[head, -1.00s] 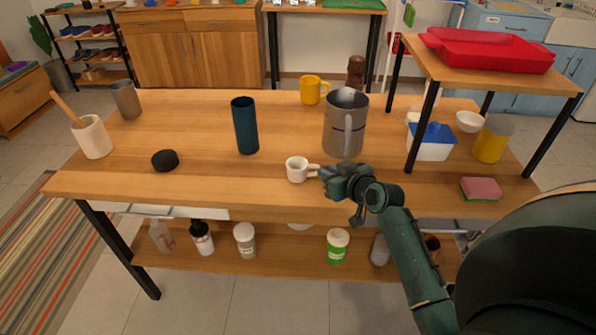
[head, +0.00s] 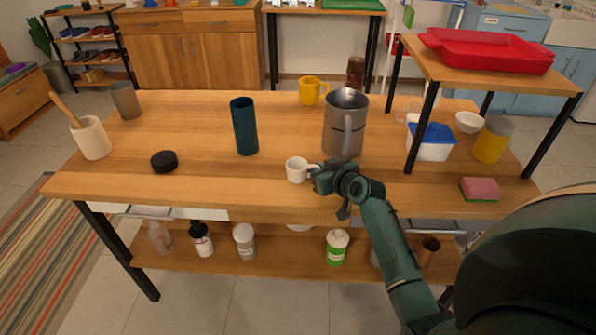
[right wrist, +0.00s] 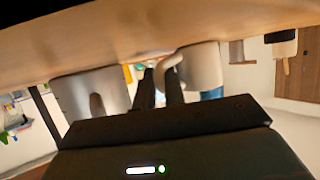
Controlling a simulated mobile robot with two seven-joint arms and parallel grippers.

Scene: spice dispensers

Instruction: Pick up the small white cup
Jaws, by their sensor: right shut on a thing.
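The small white cup (head: 296,171) stands upright near the front edge of the wooden table, its handle pointing right. My right gripper (head: 317,177) is at the cup's handle side, shut on the handle. In the right wrist view, the cup (right wrist: 203,66) is just right of the dark fingers (right wrist: 160,84), with its handle (right wrist: 169,76) at the fingertips. The cup appears to rest on the table. My left gripper is not in view.
A grey metal pitcher (head: 338,128) stands close behind my right gripper. A dark blue cylinder (head: 244,127) and black puck (head: 164,161) stand to the left. A pink and green sponge (head: 481,188) lies at right, near the small raised shelf (head: 480,72).

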